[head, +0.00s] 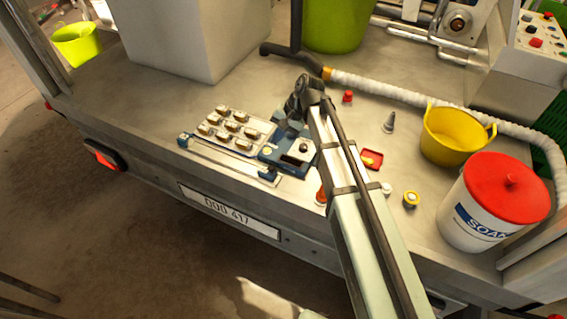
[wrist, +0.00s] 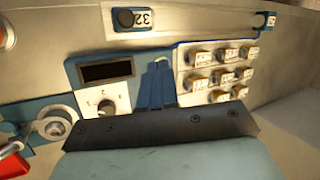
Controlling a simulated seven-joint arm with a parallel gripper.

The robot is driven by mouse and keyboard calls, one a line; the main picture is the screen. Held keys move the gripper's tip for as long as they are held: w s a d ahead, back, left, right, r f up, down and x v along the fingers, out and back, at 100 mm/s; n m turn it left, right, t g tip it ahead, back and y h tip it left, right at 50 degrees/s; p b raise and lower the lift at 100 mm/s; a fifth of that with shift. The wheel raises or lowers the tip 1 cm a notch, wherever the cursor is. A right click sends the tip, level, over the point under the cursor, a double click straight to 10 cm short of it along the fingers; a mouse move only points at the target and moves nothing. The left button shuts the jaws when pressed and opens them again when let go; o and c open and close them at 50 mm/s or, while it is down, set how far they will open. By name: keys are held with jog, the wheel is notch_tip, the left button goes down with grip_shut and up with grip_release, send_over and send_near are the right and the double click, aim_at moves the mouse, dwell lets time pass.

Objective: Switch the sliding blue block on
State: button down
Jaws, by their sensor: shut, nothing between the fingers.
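A long low rail (head: 228,158) lies along the front edge of the trailer bed in the head view. A small blue block (head: 184,141) sits at its left end and another blue piece (head: 269,176) at its right end. I cannot tell for sure which one slides. In the wrist view blue parts show at the top left (wrist: 113,20) and top right (wrist: 259,20). My gripper (head: 293,126) is shut and empty, over the blue panel (head: 270,153) behind the rail. In the wrist view its fingertips (wrist: 158,65) show beside the keys, apart from the blue parts at the top.
A white pad of several keys (head: 230,130) lies left of the panel, which has a dial (wrist: 105,108) and dark window (wrist: 107,71). A red tray (head: 371,160), yellow bucket (head: 455,140) and white tub (head: 490,205) stand to the right. A grey box (head: 180,35) stands behind.

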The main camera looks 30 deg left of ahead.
jog(key=d+r+n+g+y, duration=0.1)
jog(key=d+r+n+y, duration=0.1)
jog(key=d, duration=1.2)
jog(key=shift+r+n+y, duration=0.2)
jog(key=shift+n+y, duration=0.2)
jog(key=shift+n, duration=0.2)
jog(key=shift+a+f, duration=0.1)
jog(key=x, duration=0.9)
jog(key=shift+s+a+f, duration=0.1)
jog(key=shift+a+f, duration=0.15)
jog(key=shift+f, duration=0.1)
jog(key=shift+s+a+f, duration=0.1)
jog(key=shift+s+a, duration=0.15)
jog(key=shift+a, duration=0.2)
jog(key=shift+s+a+f, duration=0.1)
jog(key=shift+s+a, duration=0.15)
jog(key=shift+a, duration=0.25)
jog(key=shift+s+a+f, duration=0.15)
jog(key=shift+s+a, duration=0.25)
jog(key=shift+a, duration=0.4)
jog(key=a, duration=2.3)
jog(key=shift+a, duration=0.25)
